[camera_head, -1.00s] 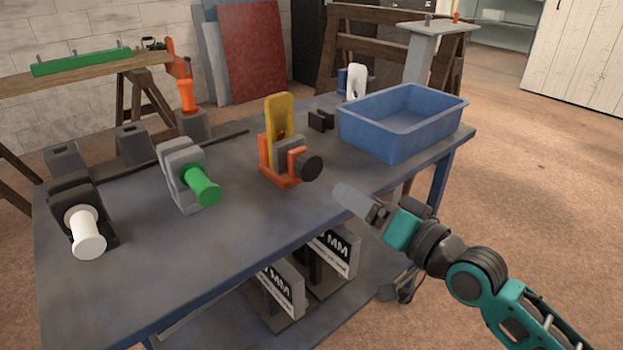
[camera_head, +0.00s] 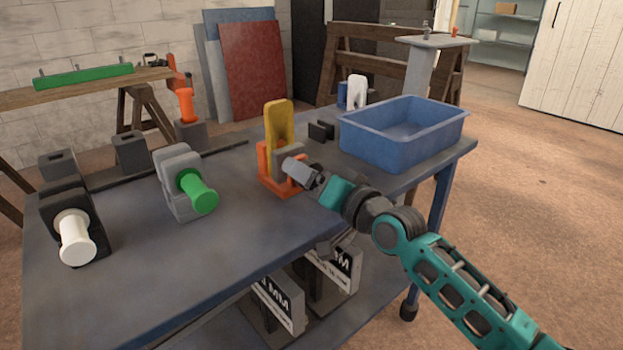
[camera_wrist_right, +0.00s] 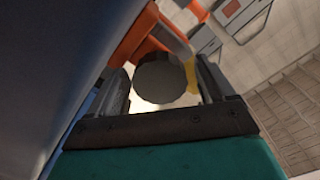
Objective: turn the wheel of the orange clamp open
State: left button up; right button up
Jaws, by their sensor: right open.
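The orange clamp (camera_head: 267,172) stands on the blue-grey bench, with an upright yellow lever (camera_head: 279,122) on it. Its round dark wheel (camera_wrist_right: 160,78) shows in the right wrist view between the two fingers of my right gripper (camera_head: 298,171). The fingers are open, with a gap visible on either side of the wheel. In the head view the gripper is in front of the clamp and largely hides the wheel. Whether a finger touches it, I cannot tell. My left gripper is not in view.
A clamp with a green handle (camera_head: 197,192) and one with a white handle (camera_head: 75,238) stand to the left on the bench. A blue bin (camera_head: 402,150) stands to the right, with small black blocks (camera_head: 321,130) beside it. The front middle of the bench top is clear.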

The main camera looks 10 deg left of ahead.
jog(key=shift+c, duration=1.2)
jog(key=c, duration=0.8)
